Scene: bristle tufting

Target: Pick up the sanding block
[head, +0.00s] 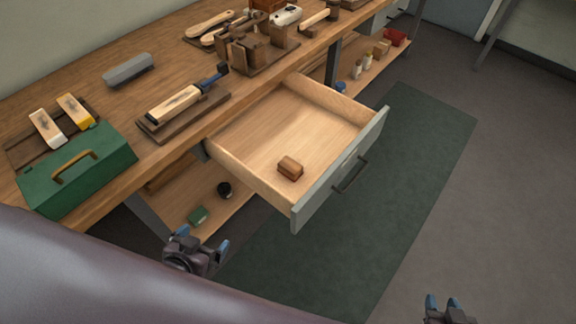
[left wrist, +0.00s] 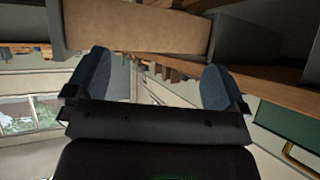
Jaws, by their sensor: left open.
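A small brown block, which looks like the sanding block (head: 290,168), lies on the floor of the open drawer (head: 270,130), near its front left corner. My left gripper (head: 203,240) is open and empty. In the head view it is below and to the left of the drawer, well apart from the block. Its two blue fingertips stand wide apart in the left wrist view (left wrist: 155,82), with nothing between them. The block cannot be made out in the left wrist view. My right gripper (head: 442,302) is at the bottom right edge, partly cut off, its blue tips apart and empty.
The drawer juts from under the wooden workbench (head: 120,100), its grey front (head: 340,175) raised around the block. A green toolbox (head: 75,170) and a brush on a dark board (head: 185,108) stand on the bench. A lower shelf (head: 185,200) holds small items. The right floor is clear.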

